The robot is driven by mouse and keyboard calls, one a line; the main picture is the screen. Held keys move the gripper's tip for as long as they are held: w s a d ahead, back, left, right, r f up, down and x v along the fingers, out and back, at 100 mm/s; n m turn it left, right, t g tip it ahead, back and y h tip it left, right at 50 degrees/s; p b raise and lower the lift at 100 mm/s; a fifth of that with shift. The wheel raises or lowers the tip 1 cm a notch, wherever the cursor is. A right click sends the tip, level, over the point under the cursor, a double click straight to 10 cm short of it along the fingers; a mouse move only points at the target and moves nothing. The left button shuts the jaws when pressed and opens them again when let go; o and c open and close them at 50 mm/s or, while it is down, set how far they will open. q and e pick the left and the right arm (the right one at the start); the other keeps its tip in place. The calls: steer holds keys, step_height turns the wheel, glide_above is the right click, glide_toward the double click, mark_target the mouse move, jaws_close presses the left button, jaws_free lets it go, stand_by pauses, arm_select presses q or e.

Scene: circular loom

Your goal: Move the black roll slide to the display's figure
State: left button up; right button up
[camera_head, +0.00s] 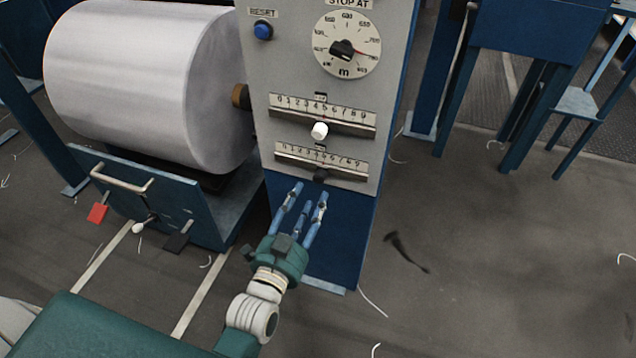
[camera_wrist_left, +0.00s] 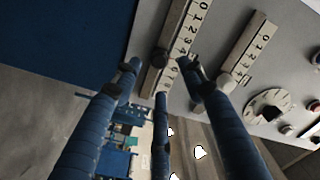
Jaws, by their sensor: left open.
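The black roll slide (camera_head: 321,175) sits near the middle of the lower numbered scale (camera_head: 345,168) on the grey panel. It also shows as a dark knob (camera_wrist_left: 160,57) in the left wrist view. A small dark display (camera_head: 320,147) is above this scale; its figure is too small to read. My left gripper (camera_head: 310,190) is open and empty, its fingers pointing up at the panel just below the black slide. In the left wrist view its fingers (camera_wrist_left: 162,68) spread around the knob's area; whether any touches it I cannot tell. My right gripper is not in view.
The white slide (camera_head: 319,130) is on the upper scale close above. Higher are the STOP AT dial (camera_head: 345,45) and blue RESET button (camera_head: 263,30). A big white roll (camera_head: 140,80) stands left of the panel. The floor to the right (camera_head: 480,260) is mostly free.

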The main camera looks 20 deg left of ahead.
mark_target(318, 180)
arm_select(q)
steer(key=w, duration=0.7)
steer(key=shift+w+d+b, duration=0.1)
steer(key=shift+b, duration=0.3)
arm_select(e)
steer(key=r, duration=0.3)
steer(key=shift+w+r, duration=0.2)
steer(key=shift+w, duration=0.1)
arm_select(q)
jaws_close()
